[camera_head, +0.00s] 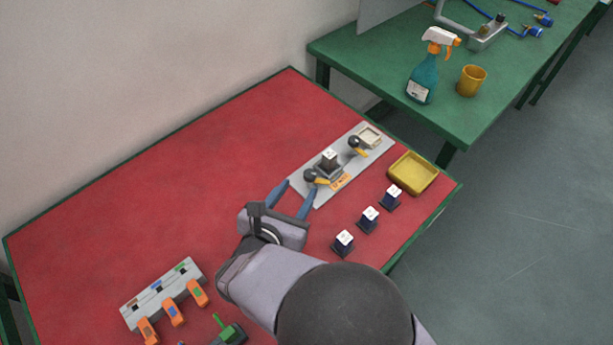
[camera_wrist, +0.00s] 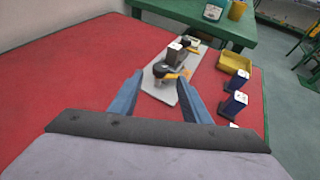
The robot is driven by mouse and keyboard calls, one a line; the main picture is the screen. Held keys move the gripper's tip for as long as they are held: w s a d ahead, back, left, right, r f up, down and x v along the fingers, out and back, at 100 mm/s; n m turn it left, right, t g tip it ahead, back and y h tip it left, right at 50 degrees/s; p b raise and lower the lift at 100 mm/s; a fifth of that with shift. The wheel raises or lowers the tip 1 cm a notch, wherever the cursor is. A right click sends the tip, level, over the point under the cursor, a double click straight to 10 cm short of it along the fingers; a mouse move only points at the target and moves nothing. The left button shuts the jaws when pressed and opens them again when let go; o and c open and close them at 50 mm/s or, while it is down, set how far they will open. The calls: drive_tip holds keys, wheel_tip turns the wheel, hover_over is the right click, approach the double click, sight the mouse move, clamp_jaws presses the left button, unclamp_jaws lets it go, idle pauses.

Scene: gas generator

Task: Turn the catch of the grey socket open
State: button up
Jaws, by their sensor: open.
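The grey socket (camera_head: 329,172) sits on a pale grey board (camera_head: 318,197), with a dark, white-topped block (camera_head: 330,157) standing in it. The block also shows in the wrist view (camera_wrist: 177,54). A catch with a black knob and a yellow lever (camera_head: 313,176) is at the socket's near side; it also shows in the wrist view (camera_wrist: 163,71). A second similar catch (camera_head: 356,146) is farther along the board. My gripper (camera_head: 299,187) is open, its blue fingers apart around the near catch as seen from the wrist (camera_wrist: 160,78). I cannot tell whether they touch it.
A cream socket (camera_head: 370,136) is at the board's far end. A yellow tray (camera_head: 413,173) and three dark, white-topped blocks (camera_head: 369,219) stand to the right. A grey rack (camera_head: 160,292) with orange-handled parts is at the lower left. The red table (camera_head: 170,200) is clear on its left.

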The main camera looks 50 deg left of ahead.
sight(308, 175)
drive_tip(key=shift+p+x, duration=0.65)
drive_tip(key=shift+x, duration=2.85)
drive_tip(key=shift+d, duration=0.1)
drive_tip(key=c, duration=1)
